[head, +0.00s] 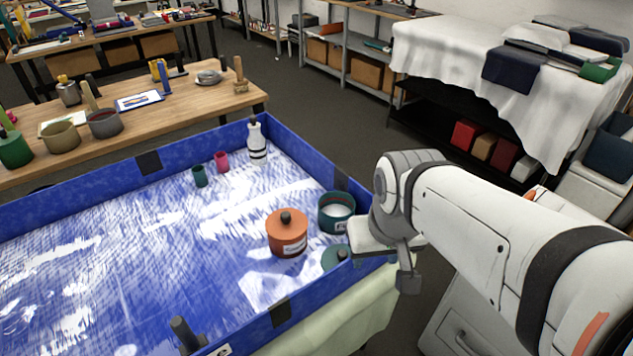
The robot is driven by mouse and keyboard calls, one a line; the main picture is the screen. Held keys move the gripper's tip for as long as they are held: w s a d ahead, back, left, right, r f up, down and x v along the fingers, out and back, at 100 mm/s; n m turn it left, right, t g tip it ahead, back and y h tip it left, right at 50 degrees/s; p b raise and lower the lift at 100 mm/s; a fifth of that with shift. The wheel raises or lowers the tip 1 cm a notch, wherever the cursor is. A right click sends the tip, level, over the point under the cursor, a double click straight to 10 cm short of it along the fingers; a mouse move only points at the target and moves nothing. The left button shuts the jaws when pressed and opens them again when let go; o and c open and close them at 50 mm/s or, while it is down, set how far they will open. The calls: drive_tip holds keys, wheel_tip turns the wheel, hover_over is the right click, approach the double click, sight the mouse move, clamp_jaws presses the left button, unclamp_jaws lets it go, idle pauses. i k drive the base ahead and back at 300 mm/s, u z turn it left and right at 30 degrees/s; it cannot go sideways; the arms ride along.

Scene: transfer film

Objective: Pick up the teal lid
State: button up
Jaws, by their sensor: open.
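The teal lid (331,259) lies flat in the blue-walled tray (200,156), near its right wall. It has a dark knob, and its right side is partly hidden by that wall. An open teal pot (337,225) with pale contents stands just behind it. An orange lidded pot (287,236) stands to its left. My gripper (388,262) is open, to the right of the lid at the tray's right wall, apart from the lid. One dark finger hangs outside the wall; the other is hard to make out.
A white bottle (257,148), a small teal cup (200,177) and a small pink cup (221,161) stand at the tray's back. The tray's left and middle are mostly clear. A wooden table (150,118) with pots stands behind; a cloth-covered table (440,60) is back right.

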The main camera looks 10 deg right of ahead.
sight(334, 255)
drive_tip(key=z, duration=0.1)
drive_tip(key=i, duration=0.1)
drive_tip(key=u, duration=1.15)
drive_tip(key=k, duration=0.9)
drive_tip(key=z, duration=0.65)
drive_tip(key=i, duration=1)
